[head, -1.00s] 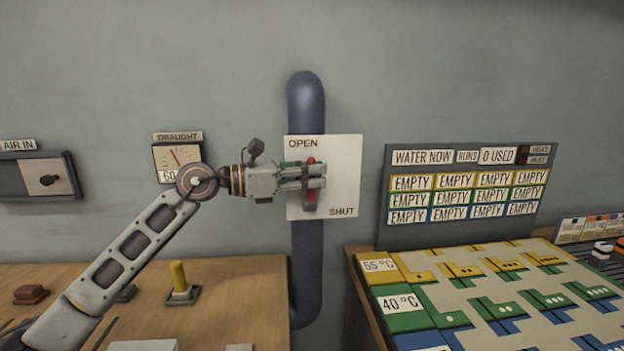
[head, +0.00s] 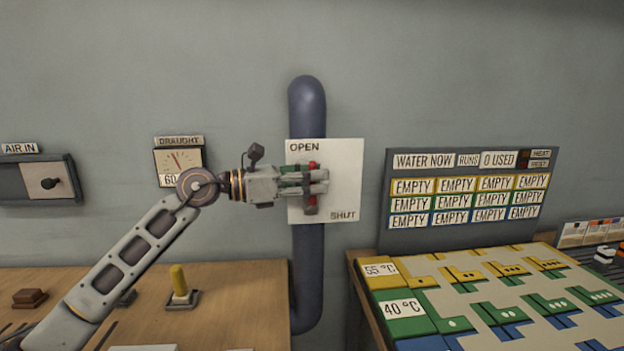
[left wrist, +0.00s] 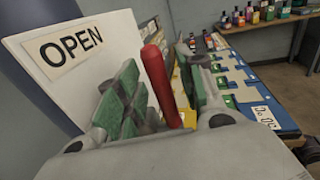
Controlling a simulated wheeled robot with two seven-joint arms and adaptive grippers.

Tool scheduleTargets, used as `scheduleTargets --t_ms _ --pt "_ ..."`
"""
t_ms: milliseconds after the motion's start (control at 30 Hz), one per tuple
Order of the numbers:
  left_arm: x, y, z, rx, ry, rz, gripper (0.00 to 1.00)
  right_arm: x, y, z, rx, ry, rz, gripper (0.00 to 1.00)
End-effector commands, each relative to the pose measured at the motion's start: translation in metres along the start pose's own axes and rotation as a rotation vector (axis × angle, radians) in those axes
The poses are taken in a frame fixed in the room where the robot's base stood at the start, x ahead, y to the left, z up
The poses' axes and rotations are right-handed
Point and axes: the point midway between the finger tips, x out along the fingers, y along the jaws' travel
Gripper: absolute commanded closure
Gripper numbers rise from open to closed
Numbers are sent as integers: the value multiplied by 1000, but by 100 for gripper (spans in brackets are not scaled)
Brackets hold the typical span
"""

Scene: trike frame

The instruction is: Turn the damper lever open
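The damper lever has a red handle (head: 313,166), which stands about upright on a white plate (head: 345,180) in front of a blue pipe (head: 307,105). The plate reads OPEN at its upper left and SHUT at its lower right. My left gripper (head: 318,182) is at the lever, its fingers pointing right and covering the handle's middle. In the left wrist view the red handle (left wrist: 160,82) stands between the green finger pads, with gaps visible beside it. The fingers look open around it. The lever's pivot is mostly hidden. My right gripper is not in view.
A draught gauge (head: 180,162) hangs left of the plate, behind my left arm. An air-in slider panel (head: 40,180) is at far left. A bench (head: 240,290) with a yellow knob (head: 179,280) lies below. A water board (head: 465,190) and coloured tray (head: 470,290) are at right.

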Motion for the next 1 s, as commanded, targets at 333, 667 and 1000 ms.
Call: scheduleTargets --t_ms 333,667,1000 --pt "-5 0 0 0 0 1 62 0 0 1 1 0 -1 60" --pt "-34 1 -1 0 1 2 62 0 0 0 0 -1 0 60" --pt "-77 0 -1 -1 2 2 62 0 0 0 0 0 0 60"
